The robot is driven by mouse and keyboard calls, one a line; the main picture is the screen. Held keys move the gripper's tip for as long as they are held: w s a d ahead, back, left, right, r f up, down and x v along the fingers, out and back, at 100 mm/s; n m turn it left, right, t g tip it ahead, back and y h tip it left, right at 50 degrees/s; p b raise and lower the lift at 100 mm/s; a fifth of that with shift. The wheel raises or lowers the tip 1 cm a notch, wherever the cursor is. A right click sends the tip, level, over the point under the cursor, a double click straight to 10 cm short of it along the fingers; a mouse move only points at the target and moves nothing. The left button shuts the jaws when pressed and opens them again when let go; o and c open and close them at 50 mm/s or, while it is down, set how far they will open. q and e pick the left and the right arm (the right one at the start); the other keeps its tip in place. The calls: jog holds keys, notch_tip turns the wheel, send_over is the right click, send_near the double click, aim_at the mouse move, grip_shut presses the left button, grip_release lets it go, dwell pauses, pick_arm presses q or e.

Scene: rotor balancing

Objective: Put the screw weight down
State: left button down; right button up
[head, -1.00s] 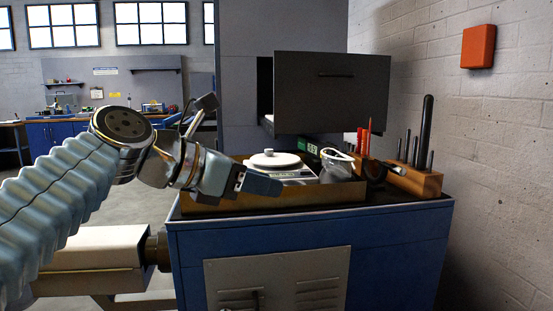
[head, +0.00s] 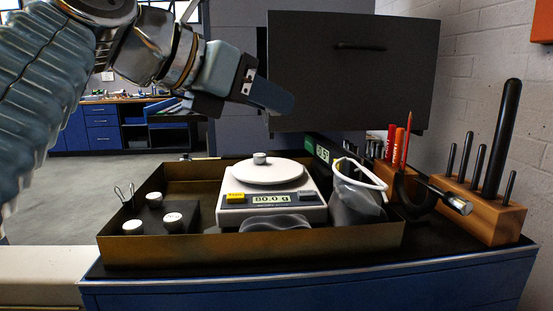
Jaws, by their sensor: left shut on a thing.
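My left gripper (head: 268,94) hangs in the air above and behind the scale in the picture, in front of the dark raised panel. It is shut on the screw weight, which its fingers hide from this side. A digital scale (head: 270,212) reads 80.0 g and has a round white pan (head: 275,174). A small grey metal weight (head: 260,158) stands on the pan. My right gripper is not in view.
A brown tray (head: 300,247) with low walls holds the scale, block and a clear container with a white rim (head: 360,200). A wooden rack (head: 482,212) with upright black tools stands right. Red and orange pens (head: 398,140) stand behind. The tray's back left is bare.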

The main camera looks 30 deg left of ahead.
pick_arm(q)
jog(key=w+a+f, duration=0.4)
jog(key=w+a, duration=0.3)
send_over(253, 174)
jog(key=f, duration=0.3)
jog(key=d+f, duration=0.1)
jog(key=shift+s+f, duration=0.2)
jog(key=shift+s, duration=0.2)
jog(key=shift+w+a+f, duration=0.2)
jog(key=shift+f, duration=0.1)
jog(key=f, duration=0.3)
jog(key=shift+w+a+f, duration=0.15)
jog(key=shift+w+a, duration=0.1)
jog(key=shift+a, duration=0.05)
jog(key=shift+f, duration=0.35)
jog(key=shift+f, duration=0.1)
jog(key=c, duration=0.9)
grip_release()
jog(key=shift+o, duration=0.2)
